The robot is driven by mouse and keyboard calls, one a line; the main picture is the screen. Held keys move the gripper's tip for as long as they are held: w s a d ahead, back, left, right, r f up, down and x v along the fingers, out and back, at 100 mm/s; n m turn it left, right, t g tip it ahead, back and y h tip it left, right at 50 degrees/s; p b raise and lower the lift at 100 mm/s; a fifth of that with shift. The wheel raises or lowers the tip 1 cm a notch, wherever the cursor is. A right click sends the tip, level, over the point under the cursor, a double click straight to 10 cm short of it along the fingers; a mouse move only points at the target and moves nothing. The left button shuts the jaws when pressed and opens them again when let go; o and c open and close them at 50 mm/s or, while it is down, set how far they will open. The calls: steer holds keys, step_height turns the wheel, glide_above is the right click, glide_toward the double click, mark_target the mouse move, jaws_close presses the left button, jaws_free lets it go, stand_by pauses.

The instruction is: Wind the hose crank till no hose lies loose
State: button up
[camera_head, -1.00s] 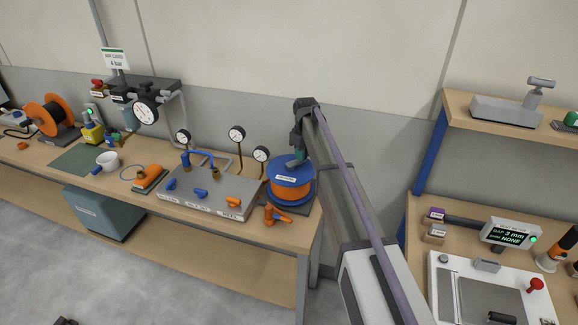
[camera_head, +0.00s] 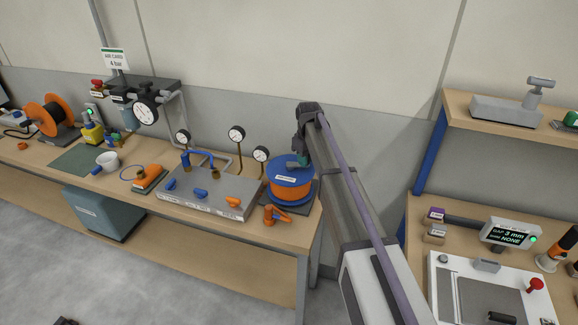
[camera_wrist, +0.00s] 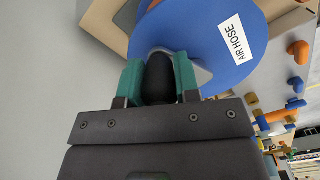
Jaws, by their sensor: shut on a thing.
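The hose reel (camera_head: 291,188) has blue flanges and orange hose wound between them. It stands at the right end of the left bench. In the wrist view its blue top flange (camera_wrist: 212,35) carries a label reading AIR HOSE. The crank knob (camera_wrist: 160,76) is black and upright near the flange's edge. My gripper (camera_wrist: 159,82) is shut on the knob, with a green finger on each side of it. In the head view my gripper (camera_head: 300,160) is over the back right of the reel, and the knob is hidden there. No loose hose shows clearly near the reel.
An orange handled fitting (camera_head: 275,215) lies on the bench just in front of the reel. A grey valve panel (camera_head: 205,190) with blue and orange handles is to its left, with gauges (camera_head: 237,134) behind. Another bench (camera_head: 420,262) stands to the right, across a gap.

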steer(key=shift+s+a, duration=0.15)
steer(key=shift+a, duration=0.1)
steer(key=shift+s+a+r, duration=0.1)
steer(key=shift+s+a, duration=0.15)
steer(key=shift+s, duration=0.3)
steer(key=shift+s+a, duration=0.25)
steer(key=shift+s, duration=0.3)
steer(key=shift+s+a, duration=0.35)
steer(key=shift+s+a, duration=0.25)
steer(key=shift+a, duration=0.15)
steer(key=shift+s+a, duration=0.1)
steer(key=shift+s+a, duration=0.2)
steer(key=shift+a, duration=0.25)
